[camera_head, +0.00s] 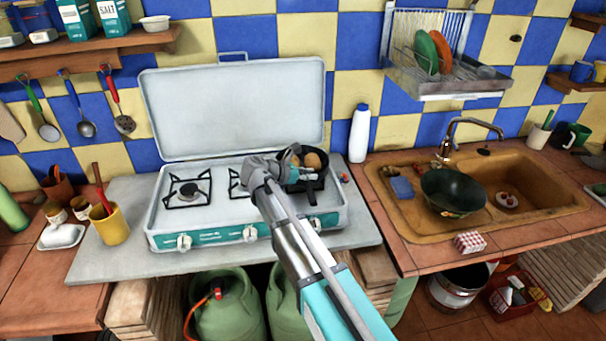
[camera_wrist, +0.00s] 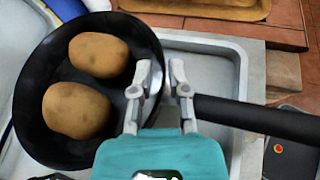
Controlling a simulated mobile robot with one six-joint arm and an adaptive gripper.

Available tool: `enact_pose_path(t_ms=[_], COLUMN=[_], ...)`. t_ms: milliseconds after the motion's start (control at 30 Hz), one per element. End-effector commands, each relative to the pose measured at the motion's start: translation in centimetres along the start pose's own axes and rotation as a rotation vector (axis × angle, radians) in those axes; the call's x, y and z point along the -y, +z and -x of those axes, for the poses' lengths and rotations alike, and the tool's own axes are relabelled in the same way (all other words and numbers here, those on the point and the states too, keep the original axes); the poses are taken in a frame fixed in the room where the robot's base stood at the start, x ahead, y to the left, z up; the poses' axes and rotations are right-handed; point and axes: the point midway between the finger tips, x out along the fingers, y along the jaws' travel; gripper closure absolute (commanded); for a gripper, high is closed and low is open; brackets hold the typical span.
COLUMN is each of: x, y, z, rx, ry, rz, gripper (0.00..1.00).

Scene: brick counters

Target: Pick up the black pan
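The black pan (camera_head: 312,186) sits at the right burner of the stove, partly hidden by my arm. In the wrist view the pan (camera_wrist: 139,42) fills the left side, with two brown potatoes (camera_wrist: 99,54) in it. Its long black handle (camera_wrist: 258,117) points right. My gripper (camera_wrist: 164,84) is at the pan's edge where the handle begins, one finger on the bowl side and one on the handle side. The fingers are drawn close together with the rim between them and look shut on it. In the head view my gripper (camera_head: 268,166) is at the pan's left.
The white stove (camera_head: 160,225) has a raised lid (camera_head: 235,105) behind the pan. A white bottle (camera_head: 359,135) stands to the right. Further right is a sink (camera_head: 415,220) with a dark bowl (camera_head: 452,192). A yellow cup (camera_head: 110,224) with a utensil stands left of the stove.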

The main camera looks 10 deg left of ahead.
Motion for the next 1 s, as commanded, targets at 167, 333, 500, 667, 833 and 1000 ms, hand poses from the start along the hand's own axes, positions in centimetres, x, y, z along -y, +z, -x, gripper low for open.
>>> enact_pose_path(t_ms=[167,333,500,667,833,1000], x=[0.1,0.0,0.0,0.0,0.1,0.1], y=[-0.1,0.0,0.0,0.0,0.1,0.1], z=[-1.9,-2.3,-2.3,-2.3,-2.3,-2.3], rx=[0.000,0.000,0.000,0.000,0.000,0.000], ry=[-0.002,0.000,-0.001,-0.001,-0.002,-0.002], rz=[-0.001,-0.001,-0.001,-0.001,-0.001,-0.001], gripper=[0.79,0.79,0.79,0.79,0.82,1.00])
